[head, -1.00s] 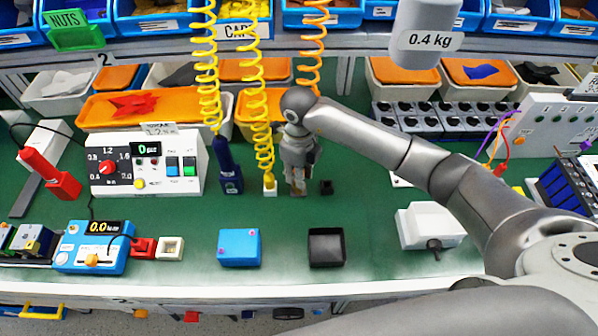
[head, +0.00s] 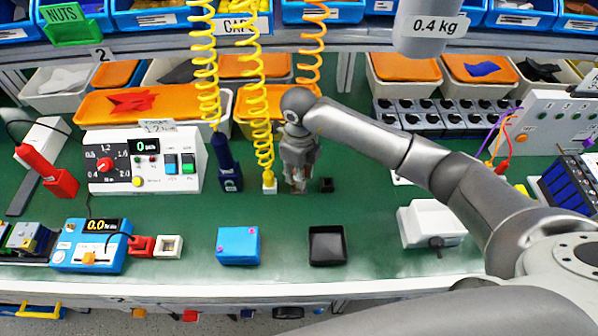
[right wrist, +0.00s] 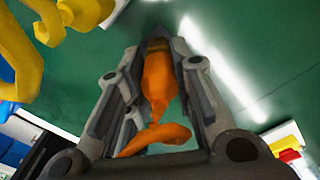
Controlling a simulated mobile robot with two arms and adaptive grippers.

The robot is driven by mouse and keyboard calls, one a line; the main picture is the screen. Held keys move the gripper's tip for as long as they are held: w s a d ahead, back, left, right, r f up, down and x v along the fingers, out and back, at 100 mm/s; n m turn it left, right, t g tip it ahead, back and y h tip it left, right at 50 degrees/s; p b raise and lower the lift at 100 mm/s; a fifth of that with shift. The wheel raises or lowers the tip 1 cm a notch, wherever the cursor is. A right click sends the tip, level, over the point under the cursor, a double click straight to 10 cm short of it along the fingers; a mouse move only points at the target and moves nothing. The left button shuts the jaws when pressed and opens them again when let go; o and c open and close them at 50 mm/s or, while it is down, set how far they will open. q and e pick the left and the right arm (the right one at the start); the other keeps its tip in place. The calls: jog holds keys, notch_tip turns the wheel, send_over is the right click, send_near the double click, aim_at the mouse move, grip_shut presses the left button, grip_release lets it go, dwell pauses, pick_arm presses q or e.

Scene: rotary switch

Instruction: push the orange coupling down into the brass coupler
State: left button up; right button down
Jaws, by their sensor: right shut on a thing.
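My right gripper (head: 298,184) points down over the green bench, and its fingers are shut on the orange coupling (right wrist: 160,78). In the right wrist view the coupling lies lengthwise between the fingers (right wrist: 157,85), with its orange hose (right wrist: 152,138) curling near the palm. A brownish, brass-like part (right wrist: 156,46) shows at the coupling's far end; I cannot tell whether this is the brass coupler or how deep the coupling sits. In the head view the fingers hide the coupling, and the orange coiled hose (head: 311,55) hangs down behind my wrist. My left gripper is not in view.
A yellow coiled hose (head: 262,130) and a dark blue tool (head: 224,163) hang close left of the right gripper. A small black block (head: 327,185) sits just right. A blue box (head: 238,246) and a black tray (head: 327,246) stand in front.

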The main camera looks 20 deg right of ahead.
jog(key=shift+f+b, duration=0.25)
jog(key=shift+b, duration=0.05)
jog(key=c, duration=1.2)
grip_release()
jog(key=shift+o, duration=0.2)
jog(key=shift+r, duration=0.1)
notch_tip(320, 180, up, 12)
jog(key=shift+f, duration=0.1)
jog(key=shift+s, duration=0.1)
